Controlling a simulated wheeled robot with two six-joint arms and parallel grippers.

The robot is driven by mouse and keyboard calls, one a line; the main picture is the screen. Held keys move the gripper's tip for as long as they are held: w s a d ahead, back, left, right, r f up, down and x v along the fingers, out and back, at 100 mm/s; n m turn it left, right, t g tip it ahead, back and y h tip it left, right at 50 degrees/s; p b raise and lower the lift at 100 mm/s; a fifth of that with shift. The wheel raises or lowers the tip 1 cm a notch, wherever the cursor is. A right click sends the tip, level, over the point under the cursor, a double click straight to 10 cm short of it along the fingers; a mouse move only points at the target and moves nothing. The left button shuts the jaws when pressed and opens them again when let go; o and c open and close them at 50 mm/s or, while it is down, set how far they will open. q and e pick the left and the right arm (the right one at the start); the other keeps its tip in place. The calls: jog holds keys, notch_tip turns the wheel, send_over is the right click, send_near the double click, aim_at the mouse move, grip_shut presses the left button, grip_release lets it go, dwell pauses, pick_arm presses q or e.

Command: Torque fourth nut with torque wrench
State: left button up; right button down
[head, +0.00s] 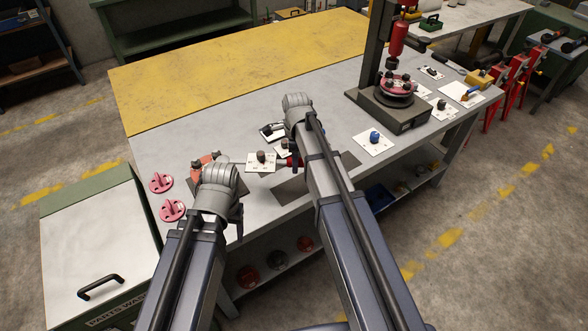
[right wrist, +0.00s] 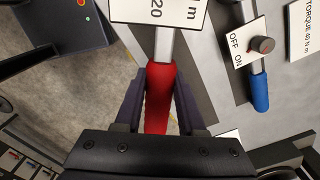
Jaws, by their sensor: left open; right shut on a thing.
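In the right wrist view my right gripper (right wrist: 158,92) is shut on the red handle (right wrist: 158,98) of a torque wrench. A white plate (right wrist: 158,10) marked "20" and "N m" sits at its shaft; the wrench head is out of frame. In the head view the red handle (head: 287,162) shows beside my right arm, with a white plate and dark knob (head: 261,159) to its left. My left gripper (head: 238,216) is open, over the table's front left, its fingers mostly hidden by my wrist. A red flanged part (head: 207,161) shows just behind it. I cannot make out single nuts.
Two pink flange discs (head: 161,182) lie at the table's left edge. A blue-handled tool (right wrist: 260,92) with an OFF/ON plate lies right of the wrench. A press (head: 388,105) stands at the back right. The yellow mat (head: 240,65) is clear.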

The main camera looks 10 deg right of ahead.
jog(key=shift+w, duration=0.15)
jog(key=shift+s+a+m, duration=0.25)
jog(key=shift+s+m, duration=0.05)
jog(key=shift+s, duration=0.55)
jog(key=shift+w+r+p, duration=0.1)
jog(key=shift+r+p, duration=2.95)
jog(key=shift+f, duration=0.15)
